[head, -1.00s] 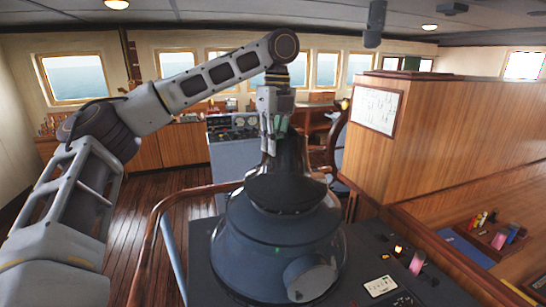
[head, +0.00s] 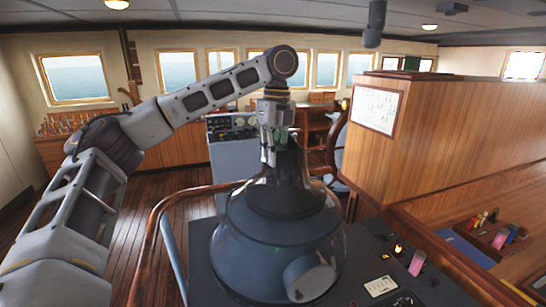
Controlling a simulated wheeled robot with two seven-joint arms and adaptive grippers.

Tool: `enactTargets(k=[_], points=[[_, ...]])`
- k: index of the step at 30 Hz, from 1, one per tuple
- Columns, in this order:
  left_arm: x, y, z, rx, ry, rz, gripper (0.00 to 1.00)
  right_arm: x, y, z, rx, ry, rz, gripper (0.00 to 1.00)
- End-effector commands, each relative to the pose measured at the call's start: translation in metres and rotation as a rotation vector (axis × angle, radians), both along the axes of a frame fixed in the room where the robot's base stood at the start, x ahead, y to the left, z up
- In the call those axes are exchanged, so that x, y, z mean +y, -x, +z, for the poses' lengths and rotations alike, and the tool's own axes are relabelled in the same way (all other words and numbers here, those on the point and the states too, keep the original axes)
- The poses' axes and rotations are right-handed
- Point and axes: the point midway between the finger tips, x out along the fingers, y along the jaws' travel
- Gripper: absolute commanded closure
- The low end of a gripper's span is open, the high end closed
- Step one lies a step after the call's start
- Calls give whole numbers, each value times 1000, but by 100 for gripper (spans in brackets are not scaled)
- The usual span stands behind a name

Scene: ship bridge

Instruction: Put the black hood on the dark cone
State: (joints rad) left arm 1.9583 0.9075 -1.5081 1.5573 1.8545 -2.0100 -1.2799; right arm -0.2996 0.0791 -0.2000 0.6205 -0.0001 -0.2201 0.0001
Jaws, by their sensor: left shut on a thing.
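The black hood (head: 287,180) is a dark, flared shape, narrow at the top and wide at its lower rim. My left gripper (head: 268,156) points straight down and is shut on the hood's narrow upper part. The dark cone (head: 262,255) is a large, rounded, blue-black housing with a round port low on its right side. The hood is upright over the cone's top, and its lower rim overlaps the cone in the head view. I cannot tell whether it rests fully on the cone. My right gripper is not in view.
The cone stands on a dark console (head: 385,265) with small controls and a pink cylinder. A wooden rail (head: 155,225) curves around its left side. A tall wooden partition (head: 445,130) stands to the right. Wooden floor (head: 180,205) is clear at the left.

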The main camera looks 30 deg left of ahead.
Motion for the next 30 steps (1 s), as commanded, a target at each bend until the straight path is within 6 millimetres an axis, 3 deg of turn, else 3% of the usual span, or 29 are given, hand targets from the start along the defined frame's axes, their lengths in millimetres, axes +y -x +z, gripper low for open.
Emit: enactTargets(k=[18, 19, 23, 30], points=[[0, 0, -7, -3, 1, 0, 100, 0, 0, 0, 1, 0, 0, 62], [0, 0, -7, -1, 0, 0, 85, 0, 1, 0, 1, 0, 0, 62], [0, 0, -7, -1, 0, 0, 68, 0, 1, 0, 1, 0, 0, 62], [0, 0, -7, -1, 0, 0, 67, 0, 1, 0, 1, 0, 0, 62]])
